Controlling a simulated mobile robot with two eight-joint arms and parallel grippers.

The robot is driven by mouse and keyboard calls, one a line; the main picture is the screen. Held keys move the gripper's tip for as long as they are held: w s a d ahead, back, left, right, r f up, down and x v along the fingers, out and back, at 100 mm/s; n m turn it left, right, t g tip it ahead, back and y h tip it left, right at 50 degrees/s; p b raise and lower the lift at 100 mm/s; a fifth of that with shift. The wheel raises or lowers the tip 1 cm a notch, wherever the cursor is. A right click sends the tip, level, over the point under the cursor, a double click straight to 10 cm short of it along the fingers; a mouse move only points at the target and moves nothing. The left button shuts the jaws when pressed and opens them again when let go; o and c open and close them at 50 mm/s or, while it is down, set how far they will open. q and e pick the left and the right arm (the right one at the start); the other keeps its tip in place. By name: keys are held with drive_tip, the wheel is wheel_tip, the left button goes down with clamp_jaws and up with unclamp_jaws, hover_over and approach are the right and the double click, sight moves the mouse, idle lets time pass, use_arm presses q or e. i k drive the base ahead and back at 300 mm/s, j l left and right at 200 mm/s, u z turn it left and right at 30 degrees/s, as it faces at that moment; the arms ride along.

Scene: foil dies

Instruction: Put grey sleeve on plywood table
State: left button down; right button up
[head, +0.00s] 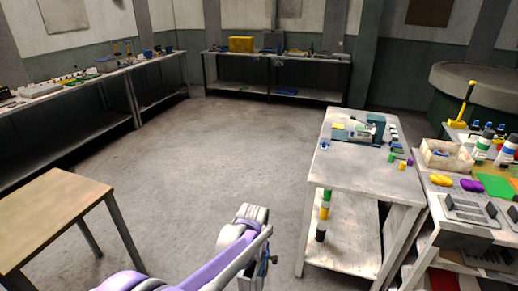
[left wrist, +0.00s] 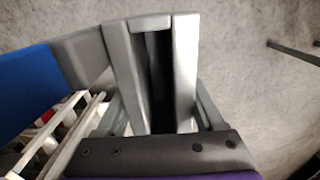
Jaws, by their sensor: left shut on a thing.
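The plywood table (head: 55,200) has a bare wood top and dark legs, at the left in the head view. My left gripper (head: 263,267) is low in the middle of the head view, over open floor, to the right of the plywood table and well apart from it. In the left wrist view the left gripper (left wrist: 158,75) is shut on what looks like the grey sleeve (left wrist: 82,55), a grey curved piece with blue beside it. The fingers hide part of it. My right gripper is not in view.
A white table (head: 345,180) with coloured parts and a lower shelf stands right of my left gripper. A crowded bench (head: 465,200) is at the far right. Long benches line the left and back walls. The floor between the plywood and white tables is clear.

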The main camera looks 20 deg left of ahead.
sight(37, 209)
drive_tip(key=i+u, duration=0.45)
drive_tip(key=i+l+u, duration=0.15)
drive_tip(key=i+u, duration=0.3)
drive_tip(key=i, duration=0.2)
drive_tip(key=i+j+u, duration=0.15)
drive_tip(key=i+u, duration=0.95)
drive_tip(key=i+j+u, duration=0.15)
drive_tip(key=i+j, duration=0.55)
drive_tip(key=i, duration=0.15)
drive_tip(key=i+j+z, duration=0.1)
drive_tip(key=j, duration=0.3)
drive_tip(key=i+j+z, duration=0.15)
drive_tip(key=i+j, duration=0.15)
drive_tip(key=j, duration=0.1)
